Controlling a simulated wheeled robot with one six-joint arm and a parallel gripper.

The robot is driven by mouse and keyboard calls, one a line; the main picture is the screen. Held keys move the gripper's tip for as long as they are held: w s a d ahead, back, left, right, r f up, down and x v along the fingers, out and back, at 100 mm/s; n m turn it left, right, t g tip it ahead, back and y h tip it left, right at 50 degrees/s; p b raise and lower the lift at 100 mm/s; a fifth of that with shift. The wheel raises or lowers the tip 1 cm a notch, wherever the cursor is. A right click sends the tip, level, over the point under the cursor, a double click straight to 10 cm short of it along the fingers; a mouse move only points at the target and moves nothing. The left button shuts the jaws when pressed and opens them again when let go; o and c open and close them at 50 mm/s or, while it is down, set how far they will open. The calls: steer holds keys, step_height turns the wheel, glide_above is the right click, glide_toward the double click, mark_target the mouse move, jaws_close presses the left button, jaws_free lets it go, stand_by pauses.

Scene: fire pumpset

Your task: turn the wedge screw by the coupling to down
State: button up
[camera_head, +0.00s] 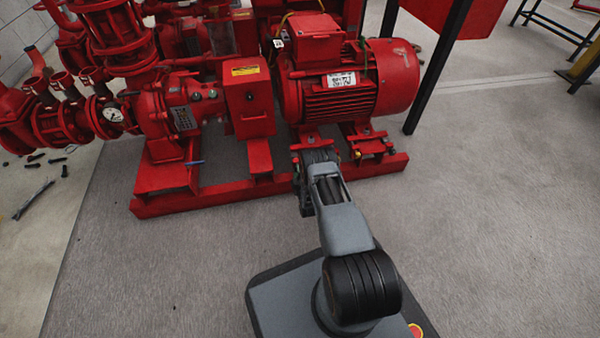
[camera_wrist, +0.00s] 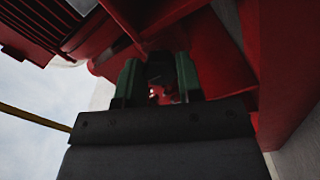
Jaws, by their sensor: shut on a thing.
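The red motor (camera_head: 350,80) sits on feet above the red base frame (camera_head: 230,196). The coupling is not plainly visible; a red guard box (camera_head: 247,95) stands between pump and motor. My gripper (camera_wrist: 160,82) is under red metalwork in the wrist view, its two green-faced fingers shut on a dark piece (camera_wrist: 160,66), which I take to be the wedge screw. Its head and angle are hard to make out in shadow. In the head view my arm reaches the motor's near left foot (camera_head: 312,143), and my wrist hides the fingertips and the screw.
The red pump (camera_head: 170,110) with pipes stands at left. Another motor foot (camera_head: 368,142) with small fittings is just right of my wrist. A dark post (camera_head: 435,70) stands at right. Grey floor (camera_head: 500,220) is clear in front and right.

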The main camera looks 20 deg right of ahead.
steer(key=shift+a, duration=0.1)
steer(key=o, duration=0.9)
